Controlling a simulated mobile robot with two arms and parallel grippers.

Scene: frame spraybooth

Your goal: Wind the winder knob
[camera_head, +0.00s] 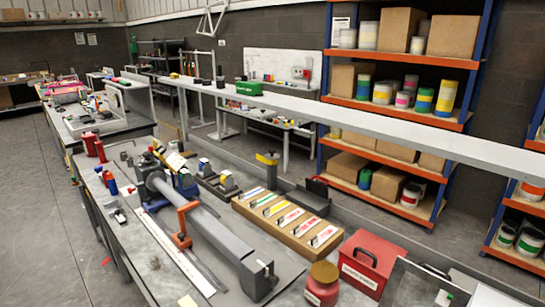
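No part is clearly marked as the winder knob, so I cannot tell which one it is. A long grey beam fixture (213,224) lies along the near bench, with an orange clamp (183,225) across its middle. A yellow-topped dark post (267,159) stands behind, to the right of the beam. Neither of my grippers shows in the head view.
The near bench (150,255) also holds a wooden tray (300,246) of labelled strips, a red box (369,262), a red tin (323,284) and red bottles (91,144). A long grey shelf (400,130) runs above the bench. An orange-and-blue rack (398,111) stands behind. Floor (40,220) is clear at left.

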